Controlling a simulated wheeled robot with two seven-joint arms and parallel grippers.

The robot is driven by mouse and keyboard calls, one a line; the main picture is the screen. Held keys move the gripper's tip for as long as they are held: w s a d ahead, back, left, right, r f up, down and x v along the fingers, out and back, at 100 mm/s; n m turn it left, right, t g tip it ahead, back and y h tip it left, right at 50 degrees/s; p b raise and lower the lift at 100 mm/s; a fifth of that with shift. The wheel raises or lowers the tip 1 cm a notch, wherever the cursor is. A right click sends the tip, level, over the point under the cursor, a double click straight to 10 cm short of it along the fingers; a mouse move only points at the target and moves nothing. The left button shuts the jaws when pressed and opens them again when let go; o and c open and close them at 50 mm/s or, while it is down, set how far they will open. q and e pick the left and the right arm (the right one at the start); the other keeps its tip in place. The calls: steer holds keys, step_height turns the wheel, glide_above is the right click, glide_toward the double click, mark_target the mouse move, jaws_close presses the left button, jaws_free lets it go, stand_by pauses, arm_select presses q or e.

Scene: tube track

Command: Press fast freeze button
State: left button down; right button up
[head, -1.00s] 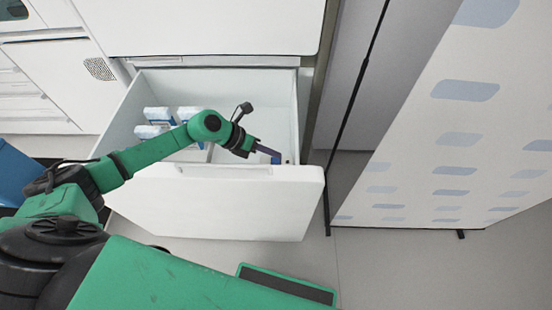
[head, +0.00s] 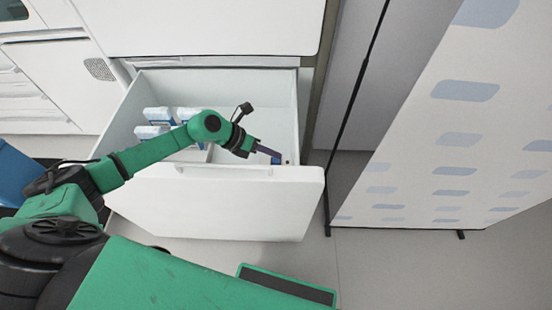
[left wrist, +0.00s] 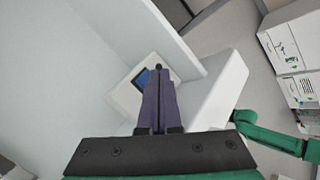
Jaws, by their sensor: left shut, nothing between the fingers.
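The white freezer drawer (head: 230,205) is pulled open in the head view. My left gripper (head: 277,157) is over the drawer's front right inner corner, fingers shut with nothing between them. In the left wrist view the shut left gripper (left wrist: 160,72) points at a small panel (left wrist: 127,92) with a blue screen (left wrist: 141,79) in the drawer's corner. The fingertips overlap a small dark round spot (left wrist: 160,66), perhaps the button. I cannot tell whether they touch it. My right gripper is not in view.
Several white and blue boxes (head: 157,114) stand in the back left of the drawer. A patterned partition panel (head: 420,150) stands to the right. The floor (head: 400,265) between drawer and panel is clear.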

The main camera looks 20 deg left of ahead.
mark_target(272, 161)
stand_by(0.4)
arm_select(q)
steer(key=shift+f+b, duration=0.35)
steer(key=shift+f, duration=0.1)
steer(key=shift+f+b, duration=0.4)
steer(key=shift+f, duration=0.05)
stand_by(0.4)
stand_by(0.4)
steer(key=shift+r+p, duration=0.85)
steer(key=shift+r, duration=0.05)
step_height(272, 161, up, 5)
steer(key=p, duration=0.4)
stand_by(0.4)
